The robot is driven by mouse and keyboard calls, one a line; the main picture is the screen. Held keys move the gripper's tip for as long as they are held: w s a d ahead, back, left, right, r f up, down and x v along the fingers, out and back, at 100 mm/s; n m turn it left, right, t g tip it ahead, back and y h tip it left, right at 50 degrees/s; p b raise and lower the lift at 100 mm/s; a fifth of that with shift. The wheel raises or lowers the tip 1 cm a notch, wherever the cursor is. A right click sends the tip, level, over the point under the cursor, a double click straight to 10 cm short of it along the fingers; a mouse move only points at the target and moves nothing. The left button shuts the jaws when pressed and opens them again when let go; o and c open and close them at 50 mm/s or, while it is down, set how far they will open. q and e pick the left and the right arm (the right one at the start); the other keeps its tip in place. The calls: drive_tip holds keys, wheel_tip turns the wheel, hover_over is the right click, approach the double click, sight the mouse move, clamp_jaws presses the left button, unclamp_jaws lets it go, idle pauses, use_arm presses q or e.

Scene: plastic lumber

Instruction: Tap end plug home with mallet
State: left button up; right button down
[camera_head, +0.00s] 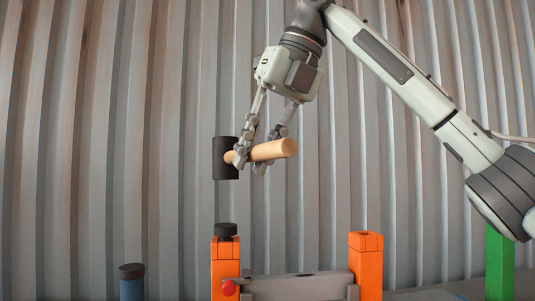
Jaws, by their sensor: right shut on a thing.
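My right gripper (252,160) is shut on the light wooden handle of a mallet (225,158). The handle lies nearly level, and the dark cylindrical head hangs at its left end. The mallet is in the air above the left orange post. A black end plug (226,231) sits on top of that orange post (225,265), standing proud of its top. There is a clear gap between the mallet head and the plug. My left gripper is out of the picture.
A second orange post (366,262) stands to the right, joined by a grey crosspiece (300,286). A red knob (228,287) is on the left post. A blue cylinder with a dark top (132,282) stands left, a green post (499,262) right. A corrugated wall is behind.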

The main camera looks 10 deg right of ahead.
drive_tip(key=shift+s+a+f, duration=0.1)
drive_tip(key=shift+f, duration=2.55)
wheel_tip(320, 180, down, 3)
drive_tip(key=shift+r, duration=0.1)
drive_tip(key=shift+f, duration=0.3)
